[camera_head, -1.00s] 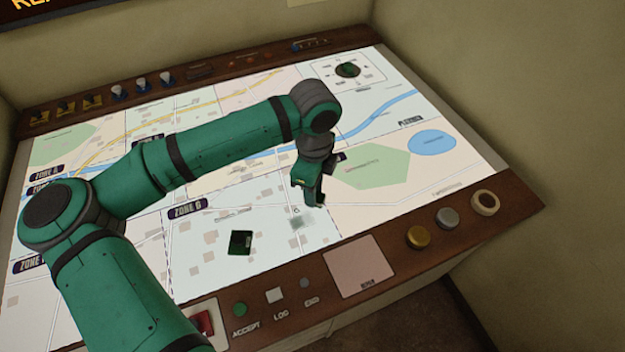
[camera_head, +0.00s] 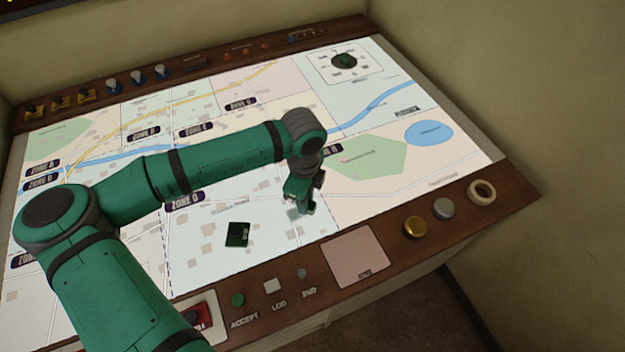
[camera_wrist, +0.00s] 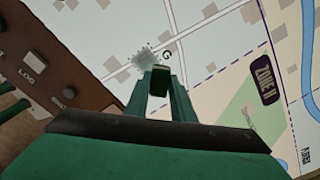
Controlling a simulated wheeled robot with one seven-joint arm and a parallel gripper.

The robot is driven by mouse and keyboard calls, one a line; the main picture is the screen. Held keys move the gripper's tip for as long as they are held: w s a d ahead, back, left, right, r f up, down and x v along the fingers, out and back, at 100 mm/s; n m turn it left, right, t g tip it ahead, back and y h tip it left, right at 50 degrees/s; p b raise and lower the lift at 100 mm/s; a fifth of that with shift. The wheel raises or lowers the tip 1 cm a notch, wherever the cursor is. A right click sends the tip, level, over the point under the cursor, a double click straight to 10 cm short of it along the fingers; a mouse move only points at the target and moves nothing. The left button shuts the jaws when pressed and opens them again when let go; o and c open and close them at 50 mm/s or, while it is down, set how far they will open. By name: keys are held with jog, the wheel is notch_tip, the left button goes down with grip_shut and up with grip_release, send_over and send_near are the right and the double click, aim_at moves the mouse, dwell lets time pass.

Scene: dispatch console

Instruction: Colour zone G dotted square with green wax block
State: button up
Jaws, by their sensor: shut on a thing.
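My gripper (camera_head: 304,208) is low over the right part of zone G on the map. In the wrist view its fingers (camera_wrist: 160,85) are shut on a small dark green block, the green wax block (camera_wrist: 159,82). A grey-green speckled patch, apparently the dotted square (camera_wrist: 145,58), lies just ahead of the fingertips, beside a letter G. I cannot tell how much of the speckle is wax, or whether the block touches the map. In the head view my gripper hides the block and most of the patch. The zone G label (camera_head: 184,200) is left of my gripper.
A dark square item (camera_head: 238,234) lies on the map left of my gripper. The front wooden ledge carries a pink pad (camera_head: 354,257), a green accept button (camera_head: 238,299), a brass knob (camera_head: 414,227) and a pale ring (camera_head: 482,191). The map right of my gripper is clear.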

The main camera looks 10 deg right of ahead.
jog(key=shift+s+a, duration=0.35)
jog(key=shift+a, duration=0.35)
jog(key=shift+s+a, duration=0.3)
jog(key=shift+a, duration=0.4)
jog(key=shift+w+d, duration=0.15)
jog(key=shift+d, duration=0.8)
jog(key=shift+w+d, duration=0.3)
jog(key=shift+d, duration=0.3)
jog(key=shift+w+d, duration=0.3)
jog(key=shift+d, duration=0.3)
notch_tip(320, 180, up, 3)
jog(key=shift+w+f, duration=0.15)
jog(key=shift+f, duration=0.05)
jog(key=shift+a+r, duration=0.15)
jog(key=shift+r, duration=0.15)
jog(key=shift+s+r, duration=0.15)
jog(key=shift+r, duration=1.15)
jog(key=shift+s+r, duration=0.1)
jog(key=shift+r, duration=1.15)
